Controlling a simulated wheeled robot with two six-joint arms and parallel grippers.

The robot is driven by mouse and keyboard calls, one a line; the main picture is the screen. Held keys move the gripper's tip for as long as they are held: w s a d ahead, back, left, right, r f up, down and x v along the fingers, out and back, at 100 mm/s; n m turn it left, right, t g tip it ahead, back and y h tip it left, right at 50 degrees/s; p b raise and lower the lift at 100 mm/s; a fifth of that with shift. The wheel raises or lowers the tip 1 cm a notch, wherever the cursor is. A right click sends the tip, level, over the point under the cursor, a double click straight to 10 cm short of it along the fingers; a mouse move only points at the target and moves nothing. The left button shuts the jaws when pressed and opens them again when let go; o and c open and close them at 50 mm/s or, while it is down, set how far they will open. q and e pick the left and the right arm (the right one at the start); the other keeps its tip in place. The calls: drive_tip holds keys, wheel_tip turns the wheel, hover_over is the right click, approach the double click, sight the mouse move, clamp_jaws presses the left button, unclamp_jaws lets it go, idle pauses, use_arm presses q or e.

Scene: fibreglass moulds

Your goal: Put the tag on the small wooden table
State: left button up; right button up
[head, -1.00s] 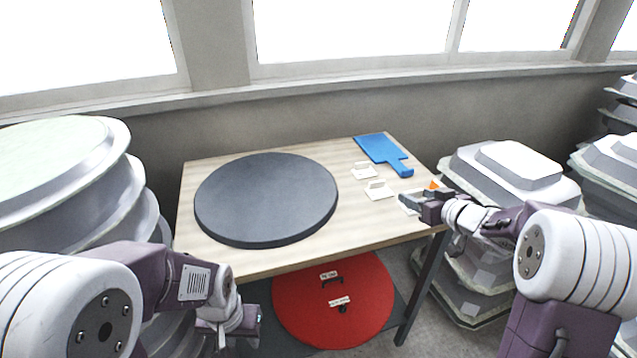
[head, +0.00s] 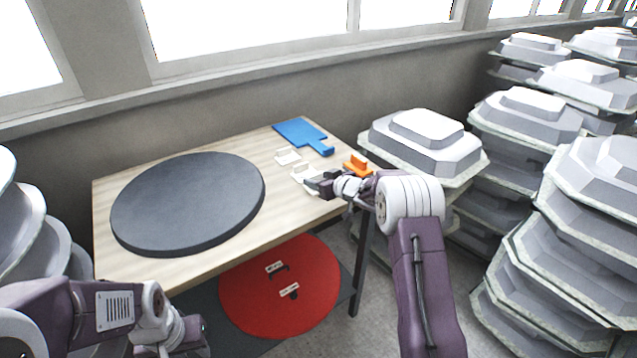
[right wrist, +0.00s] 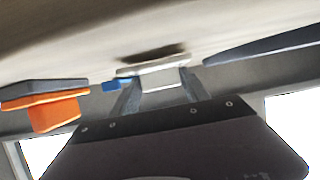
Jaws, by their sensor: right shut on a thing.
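The small wooden table (head: 240,228) stands left of centre in the head view. My right gripper (head: 316,186) is low over its right front edge. It is shut on a small pale piece that looks like the tag; in the right wrist view the tag (right wrist: 160,78) sits between the fingers, close to the pale tabletop surface. I cannot tell whether it touches the table. Two similar cream pieces, one behind (head: 288,157) and one nearer (head: 302,172), lie on the table beside the gripper. My left gripper (head: 190,346) is low at the bottom left, its fingers unclear.
A large dark disc (head: 188,203) covers the table's left half. A blue paddle (head: 303,134) lies at the back right, an orange piece (head: 357,165) at the right edge. A red disc (head: 280,300) lies below. Stacked grey moulds (head: 425,140) stand to the right.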

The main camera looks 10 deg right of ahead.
drive_tip(key=shift+w+f, duration=0.15)
drive_tip(key=shift+f, duration=0.25)
drive_tip(key=shift+s+f, duration=0.1)
drive_tip(key=shift+s, duration=0.1)
drive_tip(key=o, duration=1.3)
drive_tip(key=shift+o, duration=0.2)
drive_tip(key=shift+r, duration=0.2)
drive_tip(key=v, duration=1.2)
drive_tip(key=shift+b, duration=0.3)
